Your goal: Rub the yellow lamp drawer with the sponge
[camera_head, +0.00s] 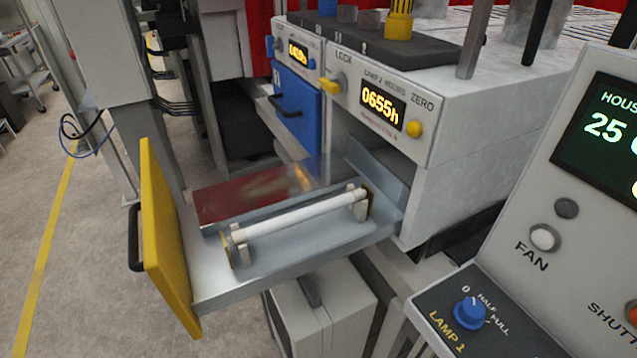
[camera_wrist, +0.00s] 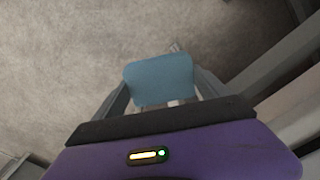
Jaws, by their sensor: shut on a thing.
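The yellow-fronted lamp drawer (camera_head: 165,235) is pulled out of its housing in the head view, with a black handle (camera_head: 134,237) on its front. A white tube lamp (camera_head: 300,214) lies across two holders inside it. In the wrist view, my gripper (camera_wrist: 162,92) is shut on a light blue sponge (camera_wrist: 158,76), with a grey finger on each side of it. Bare floor shows beyond the sponge. The gripper and sponge are not in the head view. The drawer cannot be made out for certain in the wrist view.
A blue-fronted drawer (camera_head: 296,108) is shut behind the yellow one. A control panel with a blue lamp knob (camera_head: 470,313) stands at the right. A grey box (camera_head: 322,310) sits below the open drawer. Open floor (camera_head: 80,280) lies to the left.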

